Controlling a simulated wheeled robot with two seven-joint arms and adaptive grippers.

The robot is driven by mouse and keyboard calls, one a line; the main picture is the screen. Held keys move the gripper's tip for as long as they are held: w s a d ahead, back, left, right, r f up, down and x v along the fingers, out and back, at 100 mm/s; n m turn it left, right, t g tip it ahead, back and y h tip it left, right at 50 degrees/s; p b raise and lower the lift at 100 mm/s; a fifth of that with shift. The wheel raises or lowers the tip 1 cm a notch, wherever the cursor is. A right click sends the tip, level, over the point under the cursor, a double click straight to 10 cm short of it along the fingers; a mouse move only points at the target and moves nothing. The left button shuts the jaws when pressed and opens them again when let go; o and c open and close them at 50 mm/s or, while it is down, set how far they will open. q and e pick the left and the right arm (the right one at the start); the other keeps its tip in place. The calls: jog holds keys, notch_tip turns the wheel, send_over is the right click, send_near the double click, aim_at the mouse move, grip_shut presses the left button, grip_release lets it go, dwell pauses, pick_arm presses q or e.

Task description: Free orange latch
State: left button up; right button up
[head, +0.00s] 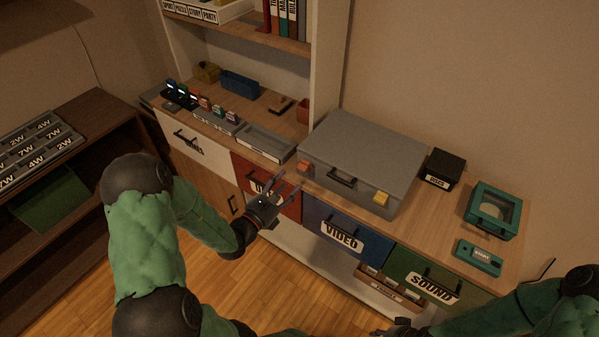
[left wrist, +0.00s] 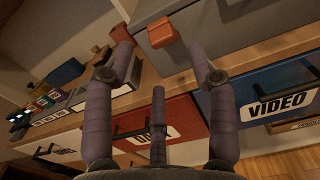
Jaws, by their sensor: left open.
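The orange latch (head: 304,167) is on the left part of the front of a grey case (head: 363,146), which stands on the wooden counter. In the left wrist view the orange latch (left wrist: 161,31) shows near the top, against the grey case wall (left wrist: 240,25). A yellow latch (head: 381,198) is on the right part of the case front. My left gripper (head: 284,187) is open and empty, just in front of and below the orange latch, apart from it. In the left wrist view its fingers (left wrist: 162,60) spread on both sides below the latch. My right gripper (head: 398,329) is at the bottom edge, partly cut off.
A red drawer (head: 286,205), a blue VIDEO drawer (head: 318,222) and a green SOUND drawer (head: 410,267) lie below the counter edge. A black box (head: 444,168) and a teal device (head: 492,211) stand right of the case. A grey tray (head: 266,143) lies to its left.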

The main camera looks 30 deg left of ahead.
aim_at(305, 167)
pick_arm(q)
jog(key=w+b, duration=0.1)
jog(key=w, duration=0.6)
jog(key=shift+w+d+b, duration=0.3)
